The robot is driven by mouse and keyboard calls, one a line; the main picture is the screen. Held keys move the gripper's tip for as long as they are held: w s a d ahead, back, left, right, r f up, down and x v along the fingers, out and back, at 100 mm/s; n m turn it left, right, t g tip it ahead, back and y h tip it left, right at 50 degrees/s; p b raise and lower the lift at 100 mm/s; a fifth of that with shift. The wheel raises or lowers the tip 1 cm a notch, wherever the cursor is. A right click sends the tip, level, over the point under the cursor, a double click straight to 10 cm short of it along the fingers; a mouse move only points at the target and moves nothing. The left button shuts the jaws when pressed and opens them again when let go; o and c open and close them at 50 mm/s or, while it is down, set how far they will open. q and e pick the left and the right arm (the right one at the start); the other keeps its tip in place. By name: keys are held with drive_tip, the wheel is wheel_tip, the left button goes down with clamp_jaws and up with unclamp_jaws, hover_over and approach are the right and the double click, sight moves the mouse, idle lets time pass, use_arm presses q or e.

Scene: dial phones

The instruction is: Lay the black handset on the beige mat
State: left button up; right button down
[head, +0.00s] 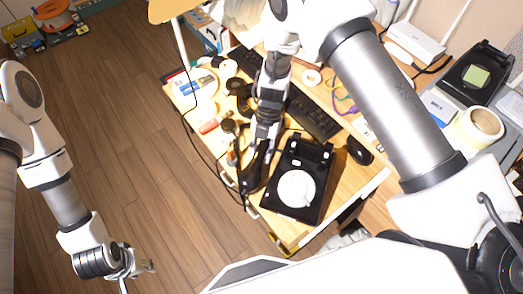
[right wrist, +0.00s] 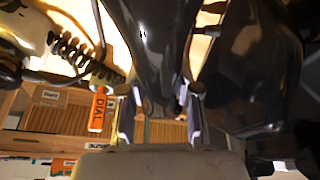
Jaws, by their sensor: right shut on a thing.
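A black dial phone (head: 322,180) with a white dial sits on the desk near its front edge. My right gripper (head: 262,143) is shut on the black handset (head: 252,172), just left of the phone body. In the right wrist view the handset (right wrist: 150,40) runs between the two fingers of the gripper (right wrist: 160,105). I cannot tell from these frames whether the handset touches the desk. I cannot pick out the beige mat against the light wood. My left gripper (head: 136,268) hangs empty over the floor at lower left, its fingertips apart.
A keyboard (head: 312,118) and black mouse (head: 359,151) lie behind the phone. Small dark items and a red one (head: 208,127) crowd the desk's left side.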

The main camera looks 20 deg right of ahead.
drive_tip(key=shift+f, duration=0.2)
drive_tip(key=c, duration=0.8)
unclamp_jaws()
drive_tip(key=shift+r, duration=0.1)
drive_tip(key=v, duration=1.2)
drive_tip(key=shift+s+r+b, duration=0.1)
drive_tip(key=shift+r+b, duration=0.05)
drive_tip(key=shift+b, duration=0.2)
